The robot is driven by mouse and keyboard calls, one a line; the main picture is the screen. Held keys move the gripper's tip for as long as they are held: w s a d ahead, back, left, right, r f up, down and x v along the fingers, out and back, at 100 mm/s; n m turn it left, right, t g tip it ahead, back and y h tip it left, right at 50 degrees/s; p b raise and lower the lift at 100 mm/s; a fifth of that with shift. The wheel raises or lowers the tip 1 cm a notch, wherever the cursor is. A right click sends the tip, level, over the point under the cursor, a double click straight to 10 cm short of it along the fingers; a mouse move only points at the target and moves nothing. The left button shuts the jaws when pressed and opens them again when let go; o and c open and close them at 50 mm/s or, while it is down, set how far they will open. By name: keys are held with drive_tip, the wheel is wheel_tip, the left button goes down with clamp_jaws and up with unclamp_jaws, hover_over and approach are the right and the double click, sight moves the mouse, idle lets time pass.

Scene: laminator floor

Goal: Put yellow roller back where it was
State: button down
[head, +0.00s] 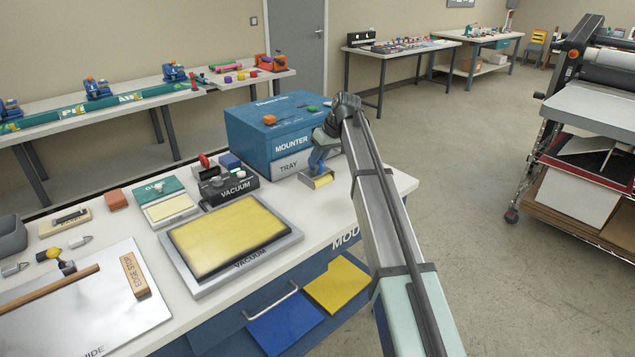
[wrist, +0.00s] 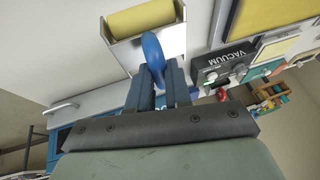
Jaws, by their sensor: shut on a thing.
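The yellow roller (head: 323,180) is at the front right of the blue mounter box, low over the white bench top. In the wrist view the yellow roller (wrist: 140,17) lies across a pale grey metal piece (wrist: 125,52), which may be its frame or a rest. Its blue handle (wrist: 153,50) rises between my fingers. My gripper (wrist: 160,78) is shut on this handle. In the head view my gripper (head: 319,156) is just above the roller. I cannot tell whether the roller touches the bench.
The mounter box (head: 245,133) with its grey tray front stands directly behind. A black vacuum unit (head: 228,188) and a yellow vacuum plate (head: 232,235) are to the left. The bench's right edge is close. A steel guide plate (head: 110,310) lies at front left.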

drive_tip(key=shift+f, duration=3.5)
drive_tip(key=shift+f, duration=0.1)
drive_tip(key=c, duration=1.1)
unclamp_jaws()
drive_tip(key=shift+o, duration=0.2)
drive_tip(key=v, duration=1.2)
